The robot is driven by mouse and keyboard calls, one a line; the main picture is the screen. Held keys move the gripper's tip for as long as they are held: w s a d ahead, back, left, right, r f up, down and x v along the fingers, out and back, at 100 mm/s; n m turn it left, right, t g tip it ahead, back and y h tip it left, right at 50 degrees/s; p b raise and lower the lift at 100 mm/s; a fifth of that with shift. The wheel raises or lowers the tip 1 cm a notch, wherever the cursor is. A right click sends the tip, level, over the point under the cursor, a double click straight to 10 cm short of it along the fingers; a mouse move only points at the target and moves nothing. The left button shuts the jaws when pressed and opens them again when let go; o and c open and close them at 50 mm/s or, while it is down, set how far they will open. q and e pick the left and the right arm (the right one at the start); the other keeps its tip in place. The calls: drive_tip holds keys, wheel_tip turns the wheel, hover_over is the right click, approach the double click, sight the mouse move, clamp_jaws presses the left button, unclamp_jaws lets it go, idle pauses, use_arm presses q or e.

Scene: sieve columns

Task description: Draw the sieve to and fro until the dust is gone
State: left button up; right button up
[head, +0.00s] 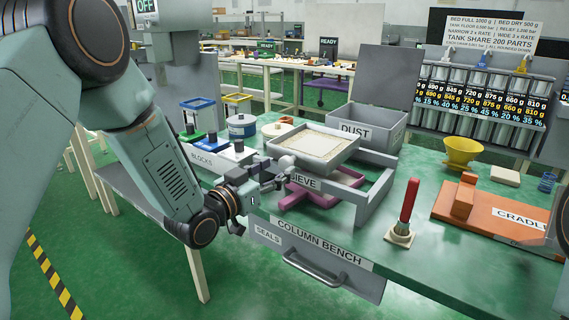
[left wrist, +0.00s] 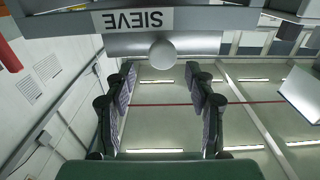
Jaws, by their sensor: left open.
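I cannot tell how much of the pale layer is dust. My left gripper (head: 268,182) is open at the sieve's near left side. In the left wrist view, a round grey knob (left wrist: 163,54) shows under the upside-down SIEVE label (left wrist: 140,20). The open fingers (left wrist: 160,85) stand on either side of the knob's line, with gaps to both. My right gripper is not in view.
The grey DUST bin (head: 367,120) stands behind the sieve. A red handle (head: 409,200), yellow funnel (head: 461,152) and orange cradle (head: 485,212) are to the right. A drawer (head: 320,272) is below the bench edge.

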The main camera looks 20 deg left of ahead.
sight(284, 164)
use_arm(q)
drive_tip(key=x, duration=0.4)
drive_tip(key=shift+w+a+f+b, duration=0.1)
drive_tip(key=shift+a+f+b, duration=0.15)
drive_tip(key=shift+f+b, duration=0.15)
drive_tip(key=shift+w+d+r, duration=0.3)
drive_tip(key=shift+w+d, duration=0.15)
drive_tip(key=shift+w+a+f, duration=0.1)
drive_tip(key=shift+w+a, duration=0.05)
drive_tip(key=shift+a, duration=0.1)
drive_tip(key=shift+c, duration=0.4)
drive_tip(key=shift+d, duration=0.15)
drive_tip(key=c, duration=0.4)
clamp_jaws()
